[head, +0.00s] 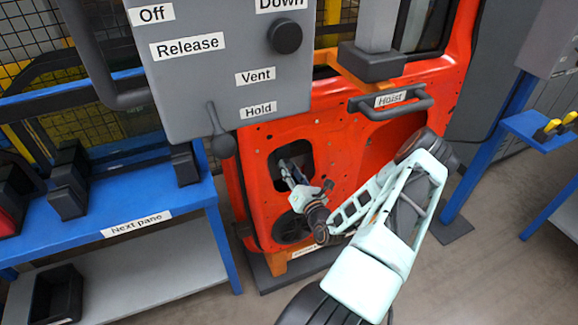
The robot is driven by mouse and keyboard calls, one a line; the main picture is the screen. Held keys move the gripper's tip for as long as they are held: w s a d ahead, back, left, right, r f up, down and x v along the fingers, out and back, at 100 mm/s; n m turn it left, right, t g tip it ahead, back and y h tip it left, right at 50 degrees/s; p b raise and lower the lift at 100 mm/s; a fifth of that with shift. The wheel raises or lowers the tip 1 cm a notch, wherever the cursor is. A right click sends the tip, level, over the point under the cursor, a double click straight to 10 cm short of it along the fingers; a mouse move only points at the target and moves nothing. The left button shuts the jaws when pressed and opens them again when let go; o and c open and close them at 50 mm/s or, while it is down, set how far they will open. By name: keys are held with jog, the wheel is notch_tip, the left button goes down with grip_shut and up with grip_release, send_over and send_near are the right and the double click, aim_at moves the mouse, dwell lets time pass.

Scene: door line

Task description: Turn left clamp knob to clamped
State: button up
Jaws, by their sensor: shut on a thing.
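The red-orange door panel (335,135) stands upright in the middle of the head view. It has a dark opening at its left side. My gripper (287,172) points into this opening from the front right, with its fingers at the opening's edge. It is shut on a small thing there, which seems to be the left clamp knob. The knob is mostly hidden by the fingers and the dark opening, so I cannot tell which way it is turned.
A grey control panel (215,75) with labels, a black knob (285,37) and a lever (219,135) hangs close above the gripper. A handle labelled Hoist (390,100) is above my arm. A blue rack (120,210) with black holders stands left. A blue side table (540,130) stands right.

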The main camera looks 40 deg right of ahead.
jog(key=shift+m+p, duration=0.4)
jog(key=shift+m, duration=0.9)
jog(key=o, duration=1.2)
jog(key=shift+c, duration=0.2)
jog(key=v, duration=1.2)
jog(key=shift+s+f, duration=0.1)
jog(key=shift+s, duration=0.05)
